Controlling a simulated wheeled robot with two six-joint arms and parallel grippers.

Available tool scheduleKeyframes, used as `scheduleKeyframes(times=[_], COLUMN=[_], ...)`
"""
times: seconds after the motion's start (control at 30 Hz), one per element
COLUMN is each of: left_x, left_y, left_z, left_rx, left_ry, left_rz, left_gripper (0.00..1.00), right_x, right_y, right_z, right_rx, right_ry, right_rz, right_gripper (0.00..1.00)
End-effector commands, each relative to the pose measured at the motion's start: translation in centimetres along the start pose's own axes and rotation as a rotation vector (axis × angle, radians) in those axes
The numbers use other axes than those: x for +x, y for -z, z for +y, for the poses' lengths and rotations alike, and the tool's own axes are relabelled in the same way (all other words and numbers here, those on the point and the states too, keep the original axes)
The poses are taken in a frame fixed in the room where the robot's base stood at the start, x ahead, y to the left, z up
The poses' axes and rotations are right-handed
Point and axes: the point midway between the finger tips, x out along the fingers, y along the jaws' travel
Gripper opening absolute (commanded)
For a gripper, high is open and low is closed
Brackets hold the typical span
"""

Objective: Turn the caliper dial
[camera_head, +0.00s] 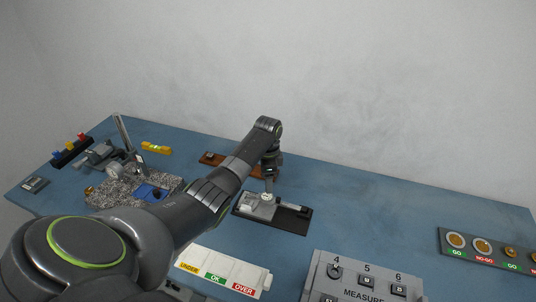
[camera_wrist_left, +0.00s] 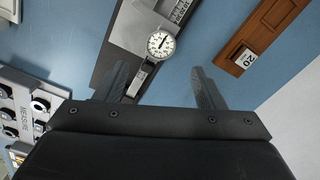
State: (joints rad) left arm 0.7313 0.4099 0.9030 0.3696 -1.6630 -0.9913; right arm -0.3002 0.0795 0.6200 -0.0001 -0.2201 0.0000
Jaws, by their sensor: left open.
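The caliper dial (camera_wrist_left: 161,43) is a round white-faced gauge on a grey caliper (camera_wrist_left: 138,22) that lies on a black mat (camera_wrist_left: 109,50). In the head view the dial (camera_head: 266,197) shows as a small pale disc on the mat (camera_head: 285,219). My left gripper (camera_wrist_left: 160,80) is open and empty, with the dial ahead of the space between its fingers and apart from them. In the head view my left arm reaches across the table, and the gripper hangs over the caliper, its fingers too small to make out. My right gripper is not in view.
A brown wooden block (camera_head: 222,160) lies behind the caliper. A granite plate (camera_head: 118,190) with a gauge stand is at left. A white UNDER/OK/OVER tray (camera_head: 225,268) and a grey MEASURE panel (camera_head: 355,284) are in front.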

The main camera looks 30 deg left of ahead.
Motion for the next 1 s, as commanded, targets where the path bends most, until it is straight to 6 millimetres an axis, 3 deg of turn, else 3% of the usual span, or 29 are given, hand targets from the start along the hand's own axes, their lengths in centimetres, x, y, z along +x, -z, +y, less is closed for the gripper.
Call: scheduleKeyframes(times=[0.2,0.43,0.63,1.0], left_x=[-5.0,-9.1,-10.4,-10.5], left_y=[0.0,0.0,0.0,0.0], left_z=[-0.1,-0.1,0.0,0.0], left_rx=[0.002,0.001,0.001,0.001], left_ry=[0.008,0.005,0.001,0.001], left_rz=[0.002,0.001,0.000,0.000], left_gripper=[0.63,0.63,0.63,0.63], right_x=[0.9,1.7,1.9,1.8], right_y=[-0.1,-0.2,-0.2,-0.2], right_z=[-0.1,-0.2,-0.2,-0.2], right_rx=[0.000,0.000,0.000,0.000], right_ry=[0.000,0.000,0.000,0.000], right_rz=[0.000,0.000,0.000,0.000], right_gripper=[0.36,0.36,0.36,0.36])
